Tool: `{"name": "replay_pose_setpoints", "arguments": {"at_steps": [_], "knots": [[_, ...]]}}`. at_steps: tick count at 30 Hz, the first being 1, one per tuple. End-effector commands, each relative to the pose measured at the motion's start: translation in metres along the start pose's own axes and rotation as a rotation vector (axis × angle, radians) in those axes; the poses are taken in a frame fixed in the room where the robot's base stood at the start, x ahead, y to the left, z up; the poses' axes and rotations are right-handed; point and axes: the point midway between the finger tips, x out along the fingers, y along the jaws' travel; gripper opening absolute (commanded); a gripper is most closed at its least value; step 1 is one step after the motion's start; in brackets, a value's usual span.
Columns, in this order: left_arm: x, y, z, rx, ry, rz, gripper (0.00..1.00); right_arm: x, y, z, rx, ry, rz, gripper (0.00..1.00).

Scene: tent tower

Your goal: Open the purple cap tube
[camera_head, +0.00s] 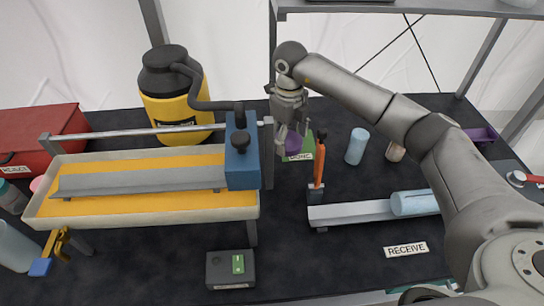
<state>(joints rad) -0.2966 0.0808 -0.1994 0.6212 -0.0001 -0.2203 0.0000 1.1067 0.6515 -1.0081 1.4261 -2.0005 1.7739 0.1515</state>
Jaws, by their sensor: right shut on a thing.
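My right gripper (289,136) reaches in from the right, pointing down at the back middle of the dark table. It is shut on a small purple cap (293,141), which shows between and below its fingers. The fingers hide part of the cap, and I cannot make out a tube body under it. I cannot tell whether cap and tube are joined. My left gripper is not in view.
An upright orange-handled tool (319,165) stands close to the right. A yellow trough (150,205) with a blue block (241,155) is on the left. A light blue cylinder (413,203) rests on a grey channel (350,212).

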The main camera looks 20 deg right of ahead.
Motion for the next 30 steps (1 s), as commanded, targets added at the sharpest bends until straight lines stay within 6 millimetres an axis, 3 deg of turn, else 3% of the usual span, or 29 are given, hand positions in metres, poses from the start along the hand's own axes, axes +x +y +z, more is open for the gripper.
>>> {"name": "replay_pose_setpoints", "arguments": {"at_steps": [3,15,26,27,30], "knots": [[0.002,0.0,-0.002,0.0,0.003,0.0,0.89,0.024,0.001,0.0,0.0,0.001,0.0,0.43],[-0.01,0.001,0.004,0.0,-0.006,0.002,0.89,0.067,0.002,-0.001,0.001,0.003,0.0,0.43],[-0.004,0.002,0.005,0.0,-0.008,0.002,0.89,0.073,0.001,0.0,0.0,-0.001,-0.002,0.43],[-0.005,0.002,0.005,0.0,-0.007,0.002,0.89,0.072,0.001,0.0,0.0,-0.001,-0.002,0.74],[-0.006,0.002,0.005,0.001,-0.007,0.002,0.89,0.072,0.001,0.0,0.001,-0.001,-0.002,0.87]]}}
